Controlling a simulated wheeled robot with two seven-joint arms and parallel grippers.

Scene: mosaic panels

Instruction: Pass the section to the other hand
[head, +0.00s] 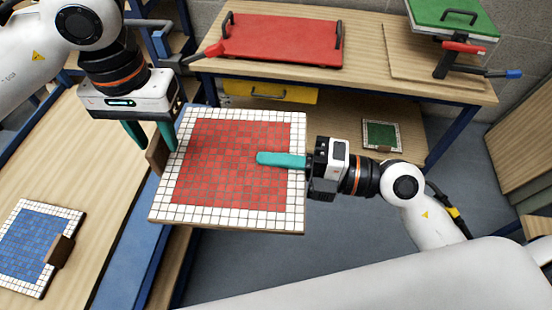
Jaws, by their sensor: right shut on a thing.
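The mosaic section (233,215) is a square panel with red tiles and a white tile border. It is held up in the middle of the head view, off the tables. My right gripper (265,158) reaches in from the right edge and is shut on the section. One teal finger lies over the red tiles; the other is hidden underneath. A brown wooden block (156,158) sticks out at the section's left edge. My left gripper (153,142) is above that block with its teal fingers apart. I cannot tell whether they touch it.
A blue mosaic panel (32,241) with a brown block lies on the left wooden table (92,202). The back bench carries a red handled board (285,40) and a green one (455,20). A small green panel (381,134) lies on the lower shelf.

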